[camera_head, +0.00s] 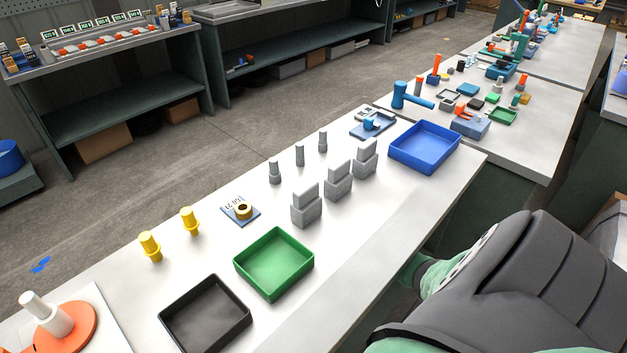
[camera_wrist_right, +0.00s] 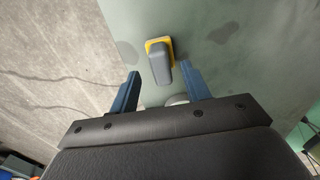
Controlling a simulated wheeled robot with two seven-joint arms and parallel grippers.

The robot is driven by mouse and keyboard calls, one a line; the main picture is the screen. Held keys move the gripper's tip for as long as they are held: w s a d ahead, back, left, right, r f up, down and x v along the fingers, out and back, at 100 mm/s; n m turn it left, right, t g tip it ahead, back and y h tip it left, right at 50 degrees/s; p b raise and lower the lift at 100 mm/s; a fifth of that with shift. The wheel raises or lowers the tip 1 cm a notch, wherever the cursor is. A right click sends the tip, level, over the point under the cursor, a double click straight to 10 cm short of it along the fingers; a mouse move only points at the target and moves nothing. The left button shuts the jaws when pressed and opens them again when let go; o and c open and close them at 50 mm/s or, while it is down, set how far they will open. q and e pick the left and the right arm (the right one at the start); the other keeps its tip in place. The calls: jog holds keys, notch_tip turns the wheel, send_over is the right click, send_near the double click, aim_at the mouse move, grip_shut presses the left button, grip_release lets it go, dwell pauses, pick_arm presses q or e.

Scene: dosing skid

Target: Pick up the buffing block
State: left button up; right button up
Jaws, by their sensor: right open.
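In the right wrist view, a block with a dark grey rounded body and a yellow base, likely the buffing block (camera_wrist_right: 161,66), rests on a grey-green surface (camera_wrist_right: 225,45). My right gripper (camera_wrist_right: 160,70) is open, with its two blue fingers apart. The block shows between and slightly beyond the fingertips, with a gap on each side. I cannot tell how far below the fingers it lies. I cannot make out the block in the head view. My left gripper is not in view.
A pale rounded thing (camera_wrist_right: 177,99) shows partly behind the gripper. In the head view, a long white bench holds a green tray (camera_head: 274,290), a black tray (camera_head: 243,322), a blue tray (camera_head: 450,165), grey blocks and yellow pegs. A second cluttered bench (camera_head: 545,165) stands beyond.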

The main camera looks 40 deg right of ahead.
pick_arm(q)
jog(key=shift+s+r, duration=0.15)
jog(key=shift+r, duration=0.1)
pick_arm(e)
jog(key=shift+f, duration=1.5)
grip_shut()
jog(key=shift+r, duration=0.15)
